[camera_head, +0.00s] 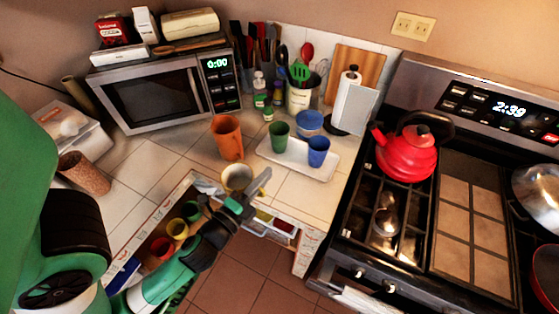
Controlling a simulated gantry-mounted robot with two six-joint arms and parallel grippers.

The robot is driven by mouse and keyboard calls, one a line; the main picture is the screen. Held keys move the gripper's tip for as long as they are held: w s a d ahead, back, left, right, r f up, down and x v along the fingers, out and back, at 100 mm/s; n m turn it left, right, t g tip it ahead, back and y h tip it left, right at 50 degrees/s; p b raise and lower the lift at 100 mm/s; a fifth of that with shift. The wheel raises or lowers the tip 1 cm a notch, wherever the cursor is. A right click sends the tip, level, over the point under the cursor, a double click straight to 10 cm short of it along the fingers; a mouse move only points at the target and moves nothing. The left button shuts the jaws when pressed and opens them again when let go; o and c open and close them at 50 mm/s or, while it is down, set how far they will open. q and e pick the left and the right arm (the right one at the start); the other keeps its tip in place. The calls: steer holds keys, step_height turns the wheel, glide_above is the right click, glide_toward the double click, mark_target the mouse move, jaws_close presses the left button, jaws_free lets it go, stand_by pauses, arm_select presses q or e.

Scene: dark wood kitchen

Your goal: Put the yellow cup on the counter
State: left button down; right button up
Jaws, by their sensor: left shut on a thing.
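My left gripper (235,186) is shut on a pale yellow cup (237,177). It holds the cup over the open drawer (134,240), near the counter's front edge. The cup's open mouth faces up toward the camera, and its lower part is hidden by the gripper. Inside the drawer stand another yellow cup (178,229), a green cup (192,211) and a red cup (162,248). The tiled counter (297,190) lies behind and to the right of the held cup. My right gripper is not in view.
An orange cup (227,137) stands just behind the held cup. A white tray (292,164) carries a green cup (279,136) and blue cups (318,151). The counter is bare left of the orange cup and in front of the tray. A microwave (163,90) stands behind.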

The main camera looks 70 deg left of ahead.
arm_select(q)
steer(key=w+a+f+b, duration=0.1)
steer(key=w+a+f, duration=0.1)
steer(key=w+f, duration=0.1)
steer(key=w+a+f+b, duration=0.2)
steer(key=w+f, duration=0.1)
steer(key=w, duration=0.1)
steer(key=w+a+f+b, duration=0.1)
steer(key=w+a+f, duration=0.1)
steer(key=w+f, duration=0.1)
steer(key=shift+w+b, duration=0.3)
steer(key=shift+w, duration=0.65)
steer(key=f+b, duration=0.3)
steer(key=f, duration=0.1)
steer(key=shift+w+a, duration=0.25)
steer(key=shift+w, duration=0.15)
steer(key=shift+s, duration=0.1)
steer(key=c, duration=0.9)
jaws_free()
steer(key=shift+f, duration=0.1)
